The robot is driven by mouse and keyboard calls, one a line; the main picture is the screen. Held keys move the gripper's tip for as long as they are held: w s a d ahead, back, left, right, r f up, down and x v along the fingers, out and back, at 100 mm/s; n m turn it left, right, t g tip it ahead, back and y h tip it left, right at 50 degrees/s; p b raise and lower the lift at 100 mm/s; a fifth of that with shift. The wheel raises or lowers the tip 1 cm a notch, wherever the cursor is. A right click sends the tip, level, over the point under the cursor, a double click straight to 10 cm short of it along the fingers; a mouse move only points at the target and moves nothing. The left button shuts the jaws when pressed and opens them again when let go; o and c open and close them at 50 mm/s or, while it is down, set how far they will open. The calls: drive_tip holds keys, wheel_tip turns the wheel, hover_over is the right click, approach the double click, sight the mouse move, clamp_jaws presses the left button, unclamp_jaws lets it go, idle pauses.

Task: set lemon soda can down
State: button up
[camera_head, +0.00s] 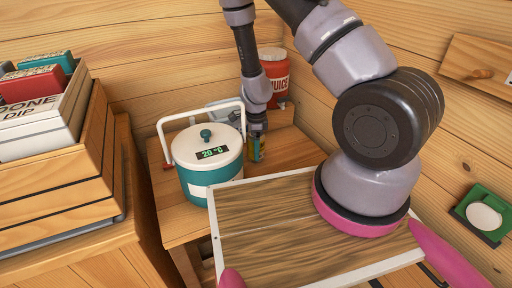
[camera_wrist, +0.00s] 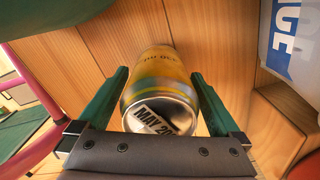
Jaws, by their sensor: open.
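The lemon soda can is yellow and shows large in the wrist view (camera_wrist: 158,82), with a silver end marked with a date turned toward the camera. My gripper's two green fingers (camera_wrist: 160,76) stand on either side of it, with the can between them. The fingers look open, with small gaps at the can's sides. In the head view my gripper (camera_head: 256,150) is low over the wooden table (camera_head: 298,148), just right of a teal cooler. Only a small yellow part of the can shows there; the gripper hides much of it.
The teal and white cooler (camera_head: 208,160) with a raised handle reads 20 °C and stands close left of my gripper. A red juice container (camera_head: 274,72) is behind. A bag marked ICE (camera_wrist: 284,45) is near on the right in the wrist view. Wooden walls close off the back.

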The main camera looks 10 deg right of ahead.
clamp_jaws()
